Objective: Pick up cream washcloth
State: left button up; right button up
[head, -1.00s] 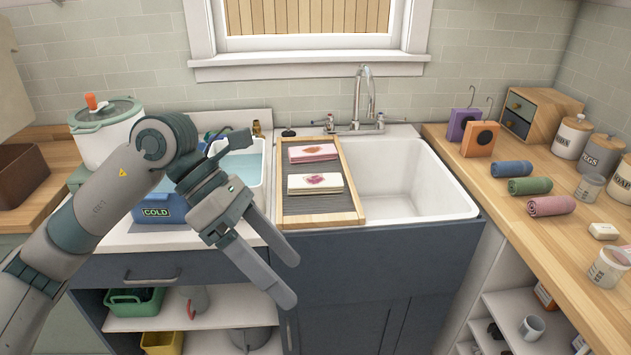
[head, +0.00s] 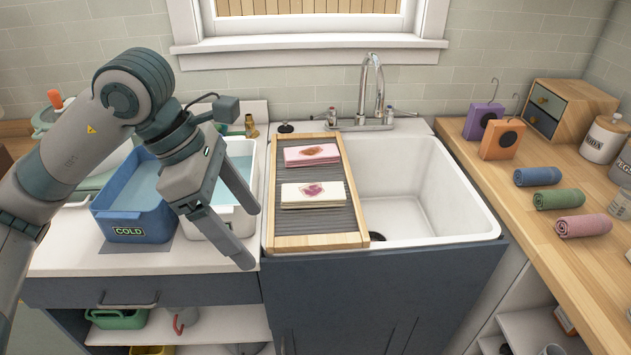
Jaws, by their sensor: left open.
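The cream washcloth (head: 313,195) lies folded on the ribbed, wood-framed board (head: 320,241) over the left part of the sink. It has a dark pinkish stain on top. A pink folded cloth (head: 312,154) with a reddish-brown stain lies behind it on the same board. My left gripper (head: 247,236) is open and empty, pointing down, to the left of the board and apart from the cream washcloth. My right gripper is not in view.
A blue tub marked COLD (head: 135,205) and a white tub (head: 215,222), both with water, stand left of the sink. The sink basin (head: 410,195) is empty, with a faucet (head: 372,95) behind. Rolled towels (head: 558,198) lie on the right counter.

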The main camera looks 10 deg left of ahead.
aim_at(326, 195)
jog(key=i, duration=0.9)
